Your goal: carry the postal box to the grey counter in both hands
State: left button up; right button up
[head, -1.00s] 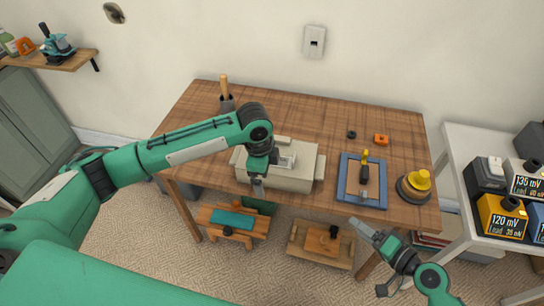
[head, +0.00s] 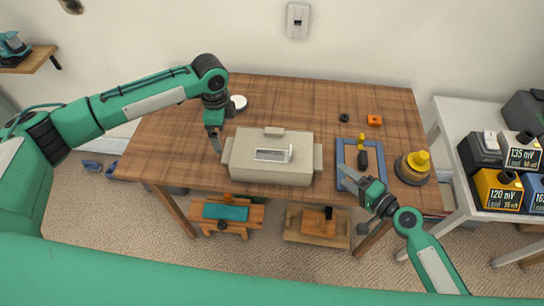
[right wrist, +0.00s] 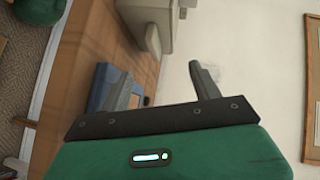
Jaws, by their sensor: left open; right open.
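The postal box (head: 270,172) is a beige box with a pale label on top and a tab at each side. It sits on the wooden table near its front edge. My left gripper (head: 216,140) is open, beside the box's left side and slightly above it. My right gripper (head: 350,176) is open over the blue tray, to the right of the box and apart from it. In the right wrist view, my open right fingers (right wrist: 163,85) frame mostly wall, with a beige block at the top.
The blue tray (head: 343,158) and a yellow-topped round object (head: 413,166) are right of the box. A pale grey table (head: 449,119) with several meters stands at the right. Small wooden stools (head: 247,212) are under the wooden table (head: 310,95).

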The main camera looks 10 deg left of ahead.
aim_at(226, 149)
pick_arm(q)
notch_tip(226, 149, down, 12)
jog(key=shift+r, duration=0.25)
pick_arm(e)
jog(key=x, duration=1.1)
jog(key=shift+w+a, duration=0.15)
pick_arm(q)
jog(key=c, duration=0.9)
pick_arm(e)
jog(key=c, duration=0.9)
pick_arm(q)
jog(key=shift+c, duration=1)
pick_arm(e)
jog(key=shift+f, duration=0.2)
jog(key=c, duration=0.4)
pick_arm(q)
jog(key=shift+r, duration=0.1)
pick_arm(e)
jog(key=shift+c, duration=0.2)
